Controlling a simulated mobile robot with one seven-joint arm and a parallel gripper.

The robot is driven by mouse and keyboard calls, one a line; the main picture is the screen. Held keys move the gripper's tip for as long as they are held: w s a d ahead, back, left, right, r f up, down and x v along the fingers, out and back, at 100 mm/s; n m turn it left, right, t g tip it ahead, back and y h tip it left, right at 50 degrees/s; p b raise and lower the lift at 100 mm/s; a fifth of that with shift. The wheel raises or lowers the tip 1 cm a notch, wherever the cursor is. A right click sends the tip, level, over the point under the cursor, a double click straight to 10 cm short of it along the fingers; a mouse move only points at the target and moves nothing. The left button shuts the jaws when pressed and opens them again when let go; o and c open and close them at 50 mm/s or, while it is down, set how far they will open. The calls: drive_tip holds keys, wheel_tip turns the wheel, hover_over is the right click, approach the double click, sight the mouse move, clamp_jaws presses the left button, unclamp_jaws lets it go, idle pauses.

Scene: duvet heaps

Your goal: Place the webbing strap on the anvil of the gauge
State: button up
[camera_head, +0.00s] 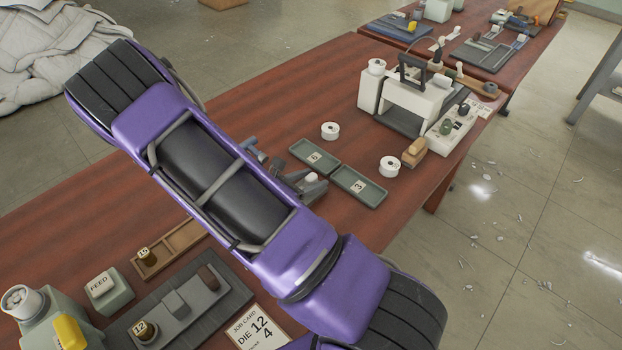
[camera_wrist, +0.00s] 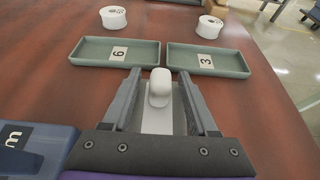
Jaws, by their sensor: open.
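My gripper (camera_wrist: 160,95) is open above the red-brown table, its two grey fingers spread either side of a white rounded knob (camera_wrist: 159,85) on a pale grey base. I cannot tell whether the fingers touch it. The knob also shows in the head view (camera_head: 312,178), beside my purple arm. A blue-grey device with a dark label marked "m" (camera_wrist: 25,145) is cut off at the lower left of the wrist view; it may be the gauge. Its anvil is not clear. I cannot make out the webbing strap; my arm hides part of the table.
Green trays marked 6 (camera_head: 315,157) and 3 (camera_head: 359,187) lie just ahead, with white spools (camera_head: 330,131) (camera_head: 390,166) beyond. A white press (camera_head: 418,103) stands farther back. A die tray (camera_head: 180,310) and job card (camera_head: 257,330) lie in front.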

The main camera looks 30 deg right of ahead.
drive_tip(key=v, duration=1.2)
drive_tip(key=shift+r+p, duration=0.15)
drive_tip(key=shift+p, duration=0.2)
